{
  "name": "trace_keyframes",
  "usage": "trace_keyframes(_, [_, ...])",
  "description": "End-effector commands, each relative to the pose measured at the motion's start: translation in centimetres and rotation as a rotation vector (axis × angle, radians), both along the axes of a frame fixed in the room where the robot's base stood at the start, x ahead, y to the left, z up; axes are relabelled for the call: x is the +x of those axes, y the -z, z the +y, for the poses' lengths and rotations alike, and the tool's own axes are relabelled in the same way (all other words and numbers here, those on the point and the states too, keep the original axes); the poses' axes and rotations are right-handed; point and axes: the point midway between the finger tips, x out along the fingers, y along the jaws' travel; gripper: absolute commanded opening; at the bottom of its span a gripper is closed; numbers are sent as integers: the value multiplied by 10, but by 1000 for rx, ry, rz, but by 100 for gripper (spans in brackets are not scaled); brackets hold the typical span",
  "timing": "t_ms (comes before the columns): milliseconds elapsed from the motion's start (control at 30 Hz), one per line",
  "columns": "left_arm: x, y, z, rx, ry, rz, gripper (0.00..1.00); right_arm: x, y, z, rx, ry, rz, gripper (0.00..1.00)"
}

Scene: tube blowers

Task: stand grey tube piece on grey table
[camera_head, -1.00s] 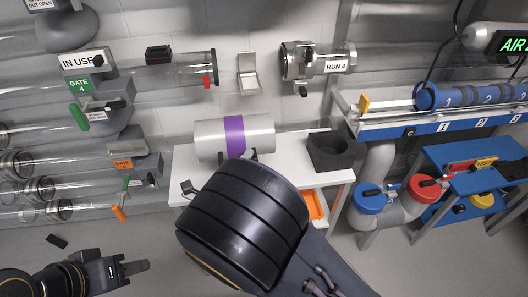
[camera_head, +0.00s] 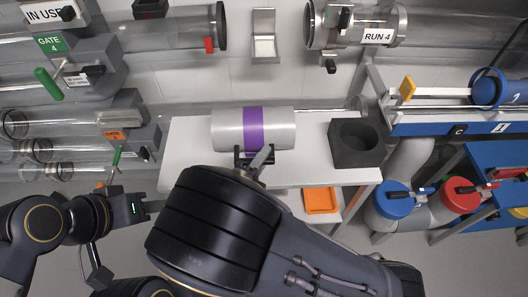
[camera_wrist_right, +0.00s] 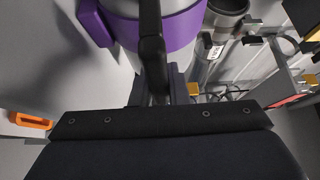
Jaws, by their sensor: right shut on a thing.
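The grey tube piece (camera_head: 282,130) has a purple band around its middle and lies lengthwise, left to right, at the grey table (camera_head: 188,150). I cannot tell whether it touches the tabletop. My right gripper (camera_head: 254,158) is shut on the tube piece at the purple band, from the near side. In the right wrist view, the purple band (camera_wrist_right: 185,32) is close up at the fingers, and the tube's ends are cut off. My left gripper (camera_head: 150,206) is empty, left of the table's front; its finger gap is unclear.
A dark square holder (camera_head: 350,158) with a round hollow stands on the table's right end. An orange tray (camera_head: 321,200) is on the shelf below. Clear tubes with gates line the left wall. A blue bench (camera_head: 490,160) stands at the right. Tabletop left of the tube is clear.

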Motion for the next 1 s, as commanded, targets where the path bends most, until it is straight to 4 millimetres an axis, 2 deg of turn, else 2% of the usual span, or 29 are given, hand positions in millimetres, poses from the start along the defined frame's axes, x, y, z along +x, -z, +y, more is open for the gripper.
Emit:
trace_keyframes(367, [0,5,0,0,0,-1,36,-1,4,0,1,1,-3,0])
trace_keyframes(400, [0,3,0,0,0,0,36,-1,3,0,0,1,-1,20])
trace_keyframes(533, [0,3,0,0,0,0,36,-1,2,0,0,1,-1,36])
trace_keyframes(900, [0,-3,0,0,0,-1,36,-1,-3,0,0,1,-1,36])
trace_keyframes(1000, [0,2,0,0,0,0,36,4,1,0,3,1,-2,36])
